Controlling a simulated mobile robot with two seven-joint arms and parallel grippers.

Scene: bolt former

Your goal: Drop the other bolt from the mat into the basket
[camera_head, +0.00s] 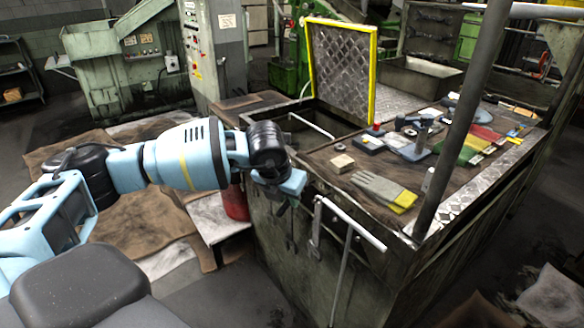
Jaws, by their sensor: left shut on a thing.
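My left gripper (284,200) reaches in from the left and points downward, just off the near left side of the machine. It is shut on a small dark thing that looks like a bolt, mostly hidden by the fingers. A red container (235,204), perhaps the basket, shows partly behind my left wrist, low beside the machine. A brown mat (318,158) covers part of the machine's top. No loose bolt can be made out on it. My right gripper is not in view.
A glove (379,187) and a small wooden block (342,162) lie on the machine top, with several tools behind. A yellow-edged lid (342,68) stands open. A pale handrail (350,223) and a dark post (465,110) stand at the near side. Brown sheets (140,220) cover the floor.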

